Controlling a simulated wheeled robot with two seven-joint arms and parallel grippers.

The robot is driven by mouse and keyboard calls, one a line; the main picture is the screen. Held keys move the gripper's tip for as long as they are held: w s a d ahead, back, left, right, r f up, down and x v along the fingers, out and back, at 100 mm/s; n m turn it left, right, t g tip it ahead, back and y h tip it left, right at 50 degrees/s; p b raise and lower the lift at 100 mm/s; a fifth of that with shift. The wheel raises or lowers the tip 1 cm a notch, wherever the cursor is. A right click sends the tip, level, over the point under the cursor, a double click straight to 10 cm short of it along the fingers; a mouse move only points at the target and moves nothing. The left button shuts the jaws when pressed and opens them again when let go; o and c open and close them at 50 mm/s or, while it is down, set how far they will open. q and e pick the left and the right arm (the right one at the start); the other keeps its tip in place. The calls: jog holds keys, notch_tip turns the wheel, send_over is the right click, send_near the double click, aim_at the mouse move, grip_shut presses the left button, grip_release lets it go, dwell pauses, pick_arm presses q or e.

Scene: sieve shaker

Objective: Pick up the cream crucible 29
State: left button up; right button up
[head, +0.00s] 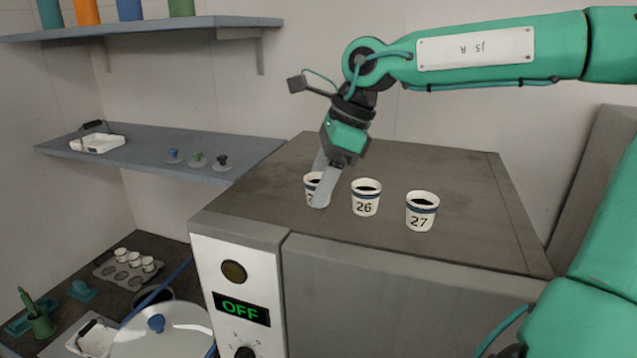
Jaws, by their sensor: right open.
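My right gripper (321,188) is open and points down at the leftmost crucible (311,187) on top of the grey oven-like box. One finger passes in front of this cream cup and hides part of its label; only a "2" shows, so I cannot read its full number. The other finger is behind its rim. I cannot tell whether the fingers touch it. Crucible 26 (366,198) and crucible 27 (422,211) stand upright to its right, cream with a dark blue band and dark contents. No label 29 is readable. My left gripper is out of view.
The box top (440,170) is clear behind the cups. Its front panel (238,290) reads OFF. At lower left, a tray (113,270) holds several small cups beside a glass lid (165,335). A wall shelf (150,150) carries a white carrier and small knobs.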

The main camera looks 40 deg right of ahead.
jog(key=shift+w+a+f, duration=0.15)
jog(key=shift+f, duration=0.4)
jog(key=c, duration=1.1)
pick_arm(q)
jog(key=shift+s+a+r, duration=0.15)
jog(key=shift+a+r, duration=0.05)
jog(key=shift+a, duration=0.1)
pick_arm(e)
jog(key=shift+r, duration=0.1)
